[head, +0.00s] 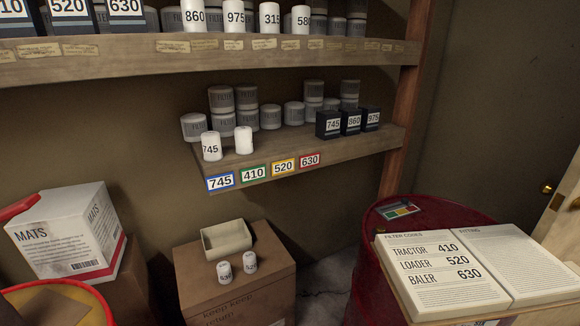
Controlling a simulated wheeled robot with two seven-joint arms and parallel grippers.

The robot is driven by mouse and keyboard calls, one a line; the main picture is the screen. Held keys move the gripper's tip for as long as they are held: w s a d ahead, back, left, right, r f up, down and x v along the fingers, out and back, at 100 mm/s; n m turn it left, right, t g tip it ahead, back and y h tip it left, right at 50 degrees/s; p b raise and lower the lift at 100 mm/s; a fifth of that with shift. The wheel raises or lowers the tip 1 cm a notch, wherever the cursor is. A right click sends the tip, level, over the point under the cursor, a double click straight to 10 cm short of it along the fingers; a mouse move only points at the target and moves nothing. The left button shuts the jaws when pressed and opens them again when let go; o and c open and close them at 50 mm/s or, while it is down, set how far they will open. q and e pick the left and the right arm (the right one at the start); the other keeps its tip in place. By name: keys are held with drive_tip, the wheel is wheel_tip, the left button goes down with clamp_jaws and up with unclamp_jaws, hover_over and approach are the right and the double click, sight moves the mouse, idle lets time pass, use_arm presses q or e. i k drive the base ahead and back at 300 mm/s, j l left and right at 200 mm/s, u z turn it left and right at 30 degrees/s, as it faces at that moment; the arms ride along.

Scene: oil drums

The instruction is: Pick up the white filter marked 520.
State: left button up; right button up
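Two small white filters stand upright on a cardboard box at the lower middle. The right one (250,263) has small print that looks like 520, though it is hard to read. The left one (224,272) seems to read 630, also not clear. On the lower shelf, a white filter (211,146) reads 745, and the white filter beside it (243,140) shows no readable number. A dark box marked 520 (69,8) is on the upper shelf. Neither of my grippers is in view.
An empty open tray (207,247) sits behind the two filters on the cardboard box (232,297). The lower shelf (270,160) carries coloured number tags. A red drum (370,265) and an open codes book (440,281) are at right. A MATS box (65,245) is at left.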

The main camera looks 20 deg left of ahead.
sight(249, 262)
drive_tip(key=i+u, duration=0.15)
drive_tip(key=u, duration=0.3)
drive_tip(key=i+u, duration=0.2)
drive_tip(key=u, duration=0.25)
drive_tip(key=i+u, duration=0.15)
drive_tip(key=u, duration=0.3)
drive_tip(key=i+l+u, duration=0.1)
drive_tip(key=u, duration=0.35)
drive_tip(key=i, duration=0.05)
